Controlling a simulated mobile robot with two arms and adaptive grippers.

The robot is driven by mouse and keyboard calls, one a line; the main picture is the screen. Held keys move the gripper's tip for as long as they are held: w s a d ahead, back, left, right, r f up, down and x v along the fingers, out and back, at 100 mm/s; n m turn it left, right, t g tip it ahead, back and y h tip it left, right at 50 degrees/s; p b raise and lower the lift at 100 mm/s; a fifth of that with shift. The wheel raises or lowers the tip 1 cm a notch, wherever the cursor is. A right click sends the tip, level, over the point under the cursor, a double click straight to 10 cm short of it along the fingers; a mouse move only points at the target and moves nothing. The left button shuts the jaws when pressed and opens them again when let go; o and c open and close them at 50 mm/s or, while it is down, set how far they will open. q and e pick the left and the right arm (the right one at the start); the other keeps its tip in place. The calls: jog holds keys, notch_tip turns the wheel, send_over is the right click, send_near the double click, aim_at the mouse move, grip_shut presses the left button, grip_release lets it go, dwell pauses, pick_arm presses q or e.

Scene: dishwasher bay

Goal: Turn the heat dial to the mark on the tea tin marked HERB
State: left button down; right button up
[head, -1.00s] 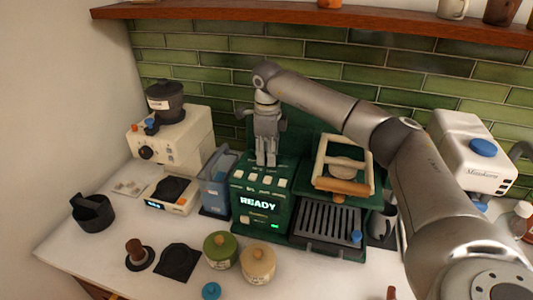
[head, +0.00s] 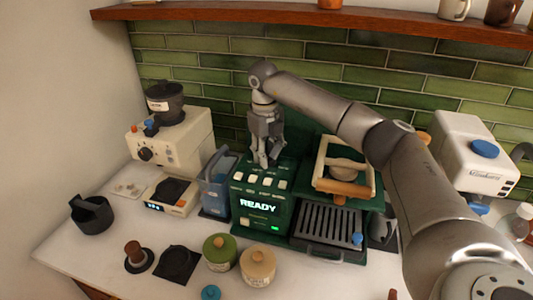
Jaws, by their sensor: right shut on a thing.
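The green machine (head: 240,222) stands at the middle of the counter, with a lit READY display (head: 258,206) on its front and several pale buttons on its sloped top. My right gripper (head: 264,164) points down at the top of this machine, behind the buttons. It is shut on the heat dial, which its fingers hide. A green lidded tin (head: 219,256) and a cream lidded tin (head: 257,271) stand in front of the machine. Their labels are too small to read, so I cannot tell which is marked HERB. My left gripper is out of view.
A blue container (head: 215,187) and a small scale (head: 171,196) stand left of the machine; a cream grinder (head: 182,141) is behind them. A wooden frame (head: 344,168) and drip grate (head: 330,226) are at right. My right arm spans the right side.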

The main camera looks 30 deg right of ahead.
aim_at(269, 158)
jog(key=shift+s+f, duration=0.3)
jog(key=shift+f, duration=0.15)
jog(key=o, duration=0.8)
jog(key=shift+s+d+r, duration=0.1)
jog(key=shift+s+r, duration=0.1)
jog(key=shift+r, duration=0.05)
jog(key=shift+w+r, duration=0.2)
jog(key=shift+r, duration=0.3)
jog(key=shift+s+a+r, duration=0.1)
jog(key=shift+r, duration=1.65)
jog(key=shift+s+a+r, duration=0.1)
jog(key=shift+r, duration=1.65)
